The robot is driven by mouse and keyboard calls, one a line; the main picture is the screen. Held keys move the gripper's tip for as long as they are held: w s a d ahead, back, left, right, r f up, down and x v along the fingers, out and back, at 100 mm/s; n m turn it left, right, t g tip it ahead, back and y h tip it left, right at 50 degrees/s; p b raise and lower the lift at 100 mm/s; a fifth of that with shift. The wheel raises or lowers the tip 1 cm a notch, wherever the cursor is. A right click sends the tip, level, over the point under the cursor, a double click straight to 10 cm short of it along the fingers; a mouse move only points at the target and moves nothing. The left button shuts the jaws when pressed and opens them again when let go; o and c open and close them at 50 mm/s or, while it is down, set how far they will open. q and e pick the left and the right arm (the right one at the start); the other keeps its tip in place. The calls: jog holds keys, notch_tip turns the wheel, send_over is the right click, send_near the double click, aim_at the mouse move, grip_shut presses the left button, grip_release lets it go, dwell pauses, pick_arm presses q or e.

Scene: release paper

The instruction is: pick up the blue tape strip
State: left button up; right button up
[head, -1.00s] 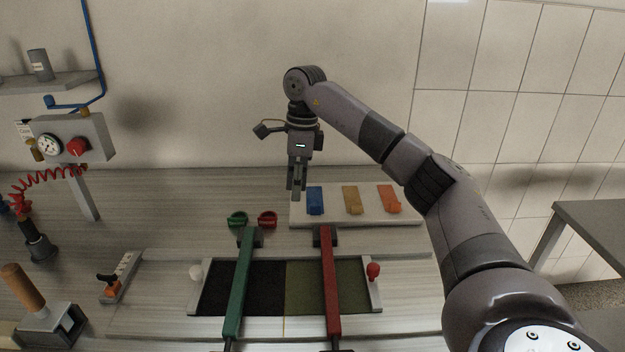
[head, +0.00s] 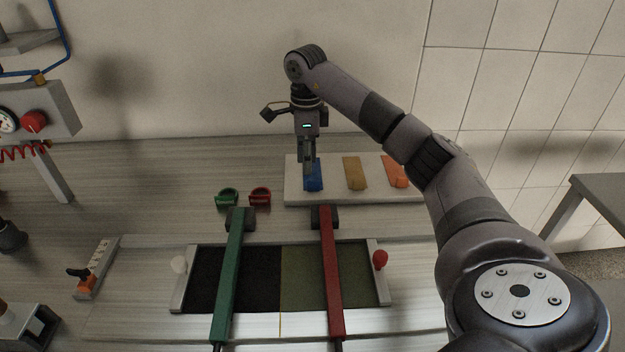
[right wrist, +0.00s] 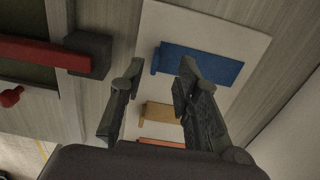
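The blue tape strip (head: 313,178) lies on a pale board (head: 330,196) at the back of the bench, left of a yellow strip (head: 354,173) and an orange strip (head: 395,170). My right gripper (head: 307,170) hangs above the board, in front of the blue strip's left part in the head view. In the right wrist view its fingers (right wrist: 152,88) are spread apart with nothing between them, and the blue strip (right wrist: 200,64) lies beyond the fingertips. A gap shows between gripper and strip there. My left gripper is not in view.
A green bar (head: 231,270) and a red bar (head: 330,275) lie across a dark and olive panel (head: 255,280) in front. A small green holder (head: 227,198) and red holder (head: 260,197) stand left of the board. A wall rises behind.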

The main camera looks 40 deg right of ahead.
aim_at(309, 181)
jog(key=shift+s+f+p, duration=0.15)
jog(key=shift+f+p, duration=0.1)
jog(key=shift+f, duration=1.45)
jog(key=shift+s+f+p, duration=0.1)
jog(key=shift+f+p, duration=0.15)
jog(key=shift+f, duration=1.45)
jog(key=shift+c, duration=0.2)
grip_shut()
